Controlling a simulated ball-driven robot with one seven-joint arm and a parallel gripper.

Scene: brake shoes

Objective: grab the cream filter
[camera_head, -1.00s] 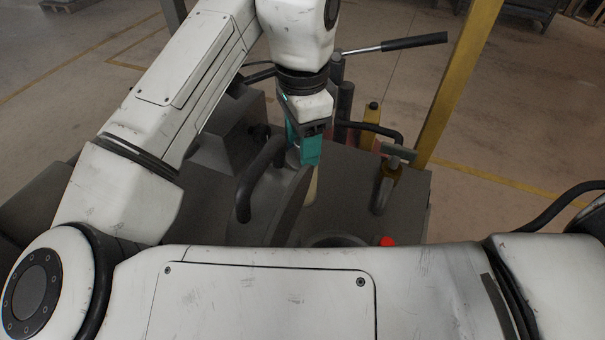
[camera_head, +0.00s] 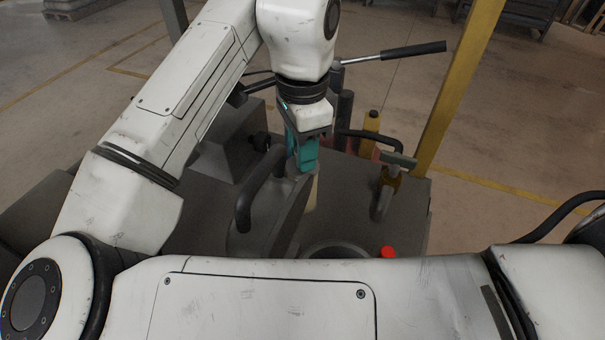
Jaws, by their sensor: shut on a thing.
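My gripper (camera_head: 304,158) shows in the head view near the middle, pointing down with teal fingers over the grey bench. A cream filter (camera_head: 312,196) shows as a narrow pale strip just below the fingers. The fingers are shut on it. Most of the filter is hidden behind the dark handled part in front and the gripper itself. I cannot tell whether its lower end touches the bench.
A dark part with a curved handle (camera_head: 258,195) stands close left of the gripper. A round grey rim (camera_head: 335,250) and a red object (camera_head: 388,252) lie in front. A clamp-like tool (camera_head: 388,185), a yellow bottle (camera_head: 371,122) and a yellow post (camera_head: 455,90) stand right.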

